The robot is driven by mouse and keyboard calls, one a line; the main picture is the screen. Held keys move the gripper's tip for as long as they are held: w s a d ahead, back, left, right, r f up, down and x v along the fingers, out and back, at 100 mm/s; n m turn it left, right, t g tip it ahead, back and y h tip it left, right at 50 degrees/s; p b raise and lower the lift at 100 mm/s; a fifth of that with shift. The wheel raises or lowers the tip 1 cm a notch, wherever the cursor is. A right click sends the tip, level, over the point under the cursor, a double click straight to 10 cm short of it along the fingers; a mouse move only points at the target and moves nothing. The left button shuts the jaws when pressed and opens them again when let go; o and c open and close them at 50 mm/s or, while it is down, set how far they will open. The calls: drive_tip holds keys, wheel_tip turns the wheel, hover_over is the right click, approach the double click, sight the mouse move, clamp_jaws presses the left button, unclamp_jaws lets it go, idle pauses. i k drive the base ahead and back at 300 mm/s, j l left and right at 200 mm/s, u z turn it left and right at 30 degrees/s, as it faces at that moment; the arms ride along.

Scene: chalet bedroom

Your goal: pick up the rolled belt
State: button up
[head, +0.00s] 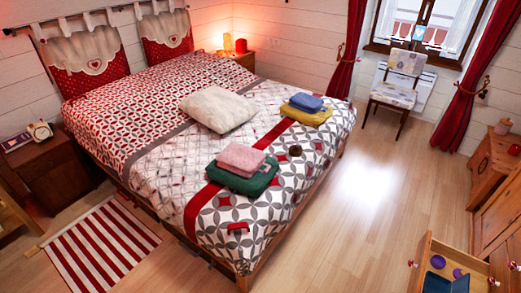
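A small dark brown roll, which looks like the rolled belt (295,151), lies on the patterned bed cover (318,137) near the bed's right side. It sits to the right of the folded pink cloth and below the folded yellow cloth in the picture, apart from both. Its details are too small to make out. My gripper is not in view.
A pink cloth (241,157) on a green one (240,180), a blue cloth (306,102) on a yellow one (306,116), a pillow (218,109) and a small red item (238,228) lie on the bed. An open drawer (422,262) juts out lower right. Floor right of the bed is clear.

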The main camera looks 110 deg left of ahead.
sight(298, 149)
drive_tip(key=u, duration=3.3)
drive_tip(key=i+l, duration=0.15)
drive_tip(key=i, duration=0.75)
drive_tip(key=i+l, duration=0.15)
drive_tip(key=i, duration=0.7)
drive_tip(key=i+l+z, duration=0.1)
drive_tip(key=i, duration=0.8)
